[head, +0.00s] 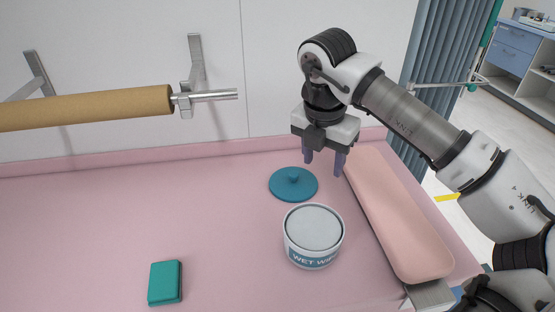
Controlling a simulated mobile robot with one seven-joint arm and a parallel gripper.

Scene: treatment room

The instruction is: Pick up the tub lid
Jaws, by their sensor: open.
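A pink padded armrest (405,225) lies to the right. A teal box (165,283) lies at the front left. A brown paper roll (85,108) on a wall bracket (197,65) hangs at the back left. The pink couch top (110,215) is clear at the left.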

